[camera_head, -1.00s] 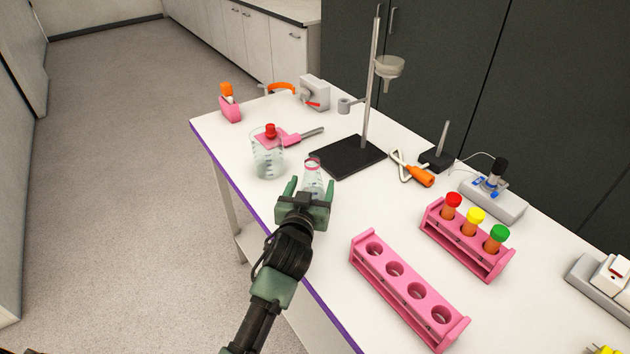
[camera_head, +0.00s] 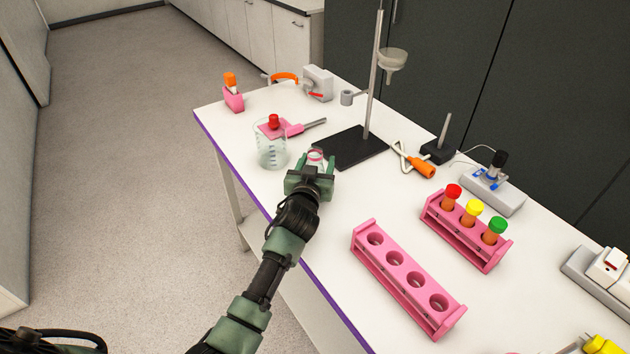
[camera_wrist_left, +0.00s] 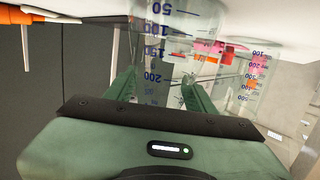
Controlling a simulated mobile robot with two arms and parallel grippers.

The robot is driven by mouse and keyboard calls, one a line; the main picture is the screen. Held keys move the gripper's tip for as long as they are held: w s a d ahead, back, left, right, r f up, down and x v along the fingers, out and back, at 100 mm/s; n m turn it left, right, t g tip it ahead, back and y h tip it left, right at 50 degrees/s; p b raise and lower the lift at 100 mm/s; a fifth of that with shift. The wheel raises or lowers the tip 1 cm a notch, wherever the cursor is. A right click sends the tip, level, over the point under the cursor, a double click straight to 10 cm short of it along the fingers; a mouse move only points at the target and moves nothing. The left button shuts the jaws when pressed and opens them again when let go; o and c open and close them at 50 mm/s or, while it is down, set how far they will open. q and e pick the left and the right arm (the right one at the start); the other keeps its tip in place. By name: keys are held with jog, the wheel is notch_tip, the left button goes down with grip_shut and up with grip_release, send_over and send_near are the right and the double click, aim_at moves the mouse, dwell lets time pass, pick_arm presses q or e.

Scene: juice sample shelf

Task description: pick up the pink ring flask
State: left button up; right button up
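The pink ring flask (camera_head: 315,156) is a clear glass flask with a pink ring at its neck, standing on the white table. In the head view its lower part is hidden behind my left gripper (camera_head: 309,162). The gripper is open, with its green fingers spread on either side of the flask. In the left wrist view the flask's graduated glass (camera_wrist_left: 160,45) shows large just beyond and between the two fingers (camera_wrist_left: 158,88). I cannot tell whether the fingers touch the glass. My right gripper is not in view.
A glass beaker (camera_head: 270,153) stands close to the left of the gripper. A stand with a black base (camera_head: 350,148) is just behind right. A pink empty rack (camera_head: 408,280) and a rack with capped tubes (camera_head: 465,235) are at right.

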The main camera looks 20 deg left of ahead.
pick_arm(q)
grip_shut()
jog(key=shift+r, duration=0.2)
notch_tip(320, 180, up, 20)
jog(key=b, duration=0.1)
jog(key=shift+f, duration=0.2)
dwell(0.9)
dwell(0.5)
